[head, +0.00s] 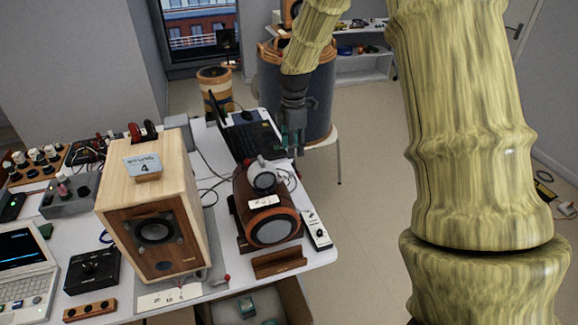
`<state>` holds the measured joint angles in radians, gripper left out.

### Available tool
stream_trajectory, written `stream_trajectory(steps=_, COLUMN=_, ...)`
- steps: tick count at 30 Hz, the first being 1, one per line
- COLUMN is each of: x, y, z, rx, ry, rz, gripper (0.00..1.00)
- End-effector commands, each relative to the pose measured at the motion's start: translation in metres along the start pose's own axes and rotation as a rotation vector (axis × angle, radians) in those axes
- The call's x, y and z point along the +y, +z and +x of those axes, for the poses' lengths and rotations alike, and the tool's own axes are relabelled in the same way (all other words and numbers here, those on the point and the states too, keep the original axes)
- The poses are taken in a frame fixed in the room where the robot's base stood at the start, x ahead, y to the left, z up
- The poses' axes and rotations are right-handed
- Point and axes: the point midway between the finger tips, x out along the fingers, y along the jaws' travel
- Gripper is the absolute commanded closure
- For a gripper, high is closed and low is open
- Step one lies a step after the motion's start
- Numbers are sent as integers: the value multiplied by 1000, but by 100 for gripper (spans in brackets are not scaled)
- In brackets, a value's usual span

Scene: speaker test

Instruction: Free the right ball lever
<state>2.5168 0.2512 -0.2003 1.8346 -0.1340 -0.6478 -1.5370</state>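A small lever with a red ball end (227,278) stands at the table's front edge, beside the wooden speaker. It is the only ball-ended lever I can make out there; whether anything holds it is too small to tell. My gripper (292,148) hangs pointing down behind and to the right of the round brown speaker (272,228), far from the red ball. Its fingertips are small and dark, and I cannot tell how far apart they are. I see nothing clearly held in it.
A tall wooden speaker (153,232) stands left of the round one, with a white remote-like device (317,230) to the right. A laptop (25,265) and black box (92,269) are at left. Below the front edge is an open cardboard box (292,300).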

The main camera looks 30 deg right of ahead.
Motion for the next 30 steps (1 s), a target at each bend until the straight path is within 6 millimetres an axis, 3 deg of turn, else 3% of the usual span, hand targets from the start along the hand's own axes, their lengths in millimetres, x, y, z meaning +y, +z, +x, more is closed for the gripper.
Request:
stream_trajectory(steps=18, x=-1, y=-2, z=72, rx=-1, ry=-3, rz=-2, gripper=62)
stream_trajectory(steps=30, x=0, y=-1, z=97, rx=0, ry=0, rz=0, gripper=62)
